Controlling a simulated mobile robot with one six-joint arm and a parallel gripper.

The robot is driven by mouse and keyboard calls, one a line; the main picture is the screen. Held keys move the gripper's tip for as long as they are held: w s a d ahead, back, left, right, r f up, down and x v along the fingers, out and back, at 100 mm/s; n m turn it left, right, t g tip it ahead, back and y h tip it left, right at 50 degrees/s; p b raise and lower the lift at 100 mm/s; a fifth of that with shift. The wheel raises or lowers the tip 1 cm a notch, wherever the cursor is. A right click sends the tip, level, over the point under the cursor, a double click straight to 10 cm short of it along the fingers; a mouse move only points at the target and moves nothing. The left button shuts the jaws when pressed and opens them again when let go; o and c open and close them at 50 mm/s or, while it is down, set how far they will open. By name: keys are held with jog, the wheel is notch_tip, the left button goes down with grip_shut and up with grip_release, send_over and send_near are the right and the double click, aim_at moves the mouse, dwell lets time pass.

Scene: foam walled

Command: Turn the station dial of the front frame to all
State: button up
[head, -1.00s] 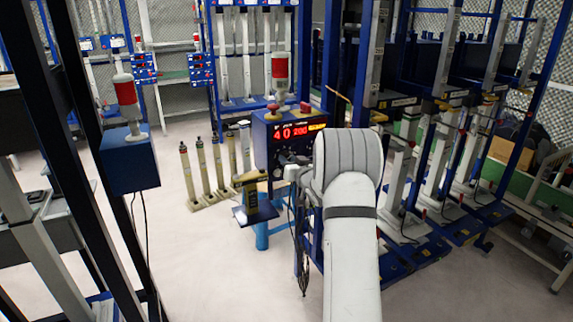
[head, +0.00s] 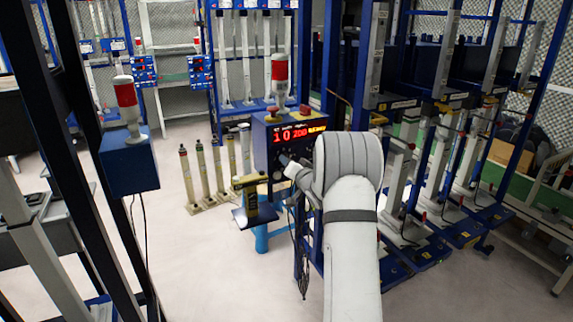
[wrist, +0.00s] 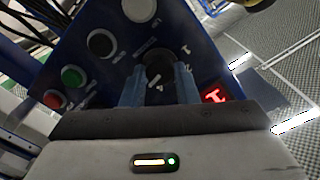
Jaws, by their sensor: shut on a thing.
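The front frame's blue control box (head: 264,142) stands left of my arm in the head view, with a red display reading about "10 200". In the wrist view the station dial (wrist: 158,68) is a dark round knob on the blue panel, with small white marks and numerals around it. My gripper (wrist: 158,85) has one finger on each side of the dial and is shut on it. The dial's lower part is partly hidden between the fingers, and I cannot read its setting. In the head view my gripper (head: 287,166) is at the box's face.
In the wrist view a green button (wrist: 73,77), a red button (wrist: 54,99) and a black knob (wrist: 102,43) sit left of the dial. A red lit digit (wrist: 214,96) is at right. A red-topped lamp (head: 279,75) stands above the box. Test frames crowd the right.

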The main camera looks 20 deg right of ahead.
jog(key=o, duration=1)
jog(key=s+b, duration=0.1)
jog(key=s, duration=0.6)
jog(key=shift+s, duration=0.4)
jog(key=shift+r, duration=0.1)
